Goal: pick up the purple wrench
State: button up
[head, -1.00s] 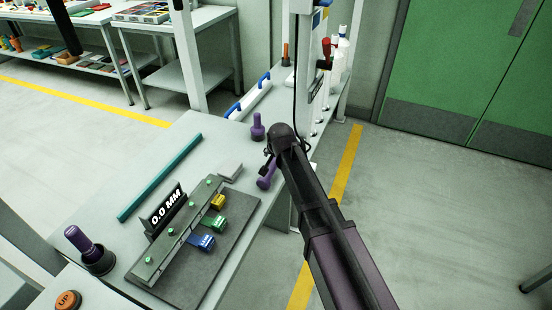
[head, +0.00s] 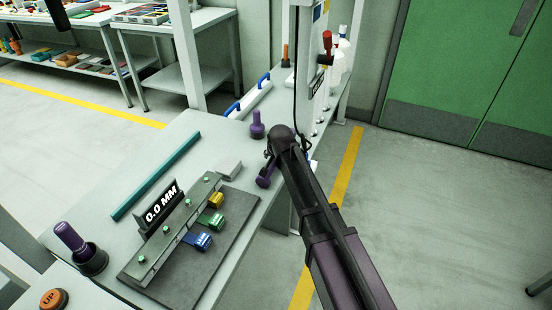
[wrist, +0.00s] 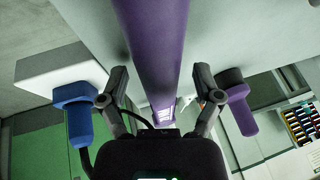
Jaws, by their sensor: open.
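The purple wrench (head: 265,180) lies at the bench's right edge in the head view, partly hidden by my gripper (head: 270,158). In the wrist view a long purple bar, which looks like the wrench (wrist: 155,40), runs from the top edge down between the two fingers of my gripper (wrist: 160,85). The fingers are apart, with a visible gap on each side of the bar.
A purple peg (head: 257,126) stands just behind; it also shows in the wrist view (wrist: 240,108). A blue-handled white block (head: 250,98) lies farther back. A gauge board (head: 225,235) with coloured blocks, a teal bar (head: 155,178) and a purple handle in a black cup (head: 93,262) occupy the bench.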

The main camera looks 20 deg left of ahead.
jog(key=shift+w+f, duration=0.1)
jog(key=shift+f, duration=0.05)
dwell(0.5)
grip_shut()
